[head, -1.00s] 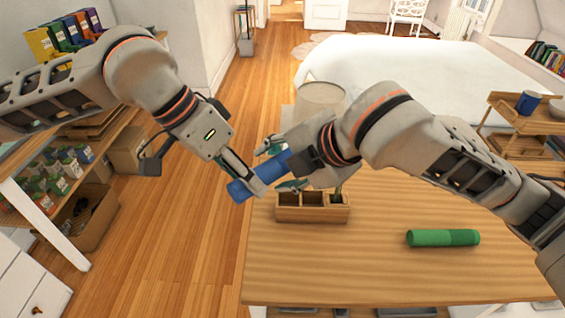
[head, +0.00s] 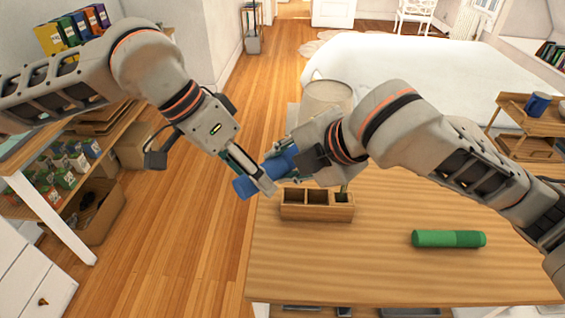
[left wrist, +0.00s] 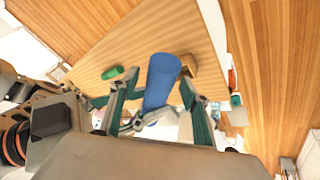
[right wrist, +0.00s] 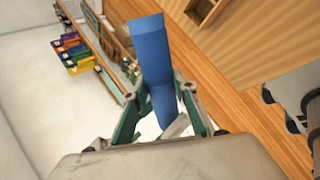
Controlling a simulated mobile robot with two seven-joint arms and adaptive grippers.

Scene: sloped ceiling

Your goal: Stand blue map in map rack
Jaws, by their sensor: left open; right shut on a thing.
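The blue map (head: 247,187) is a rolled tube held in the air beyond the table's left edge, tilted, left of the map rack. My right gripper (head: 281,167) is shut on it near its right part; the map also shows between the fingers in the right wrist view (right wrist: 153,60). My left gripper (head: 266,186) is open with its fingers around the map, as the left wrist view (left wrist: 160,85) of the map shows. The wooden map rack (head: 318,211) stands on the table with several compartments; two look empty and the right one holds something dark green.
A green rolled map (head: 448,239) lies on the wooden table (head: 400,275) right of the rack. A pale round lampshade-like object (head: 326,97) stands behind the arms. Shelves with boxes (head: 75,165) are at the left. The table's front is clear.

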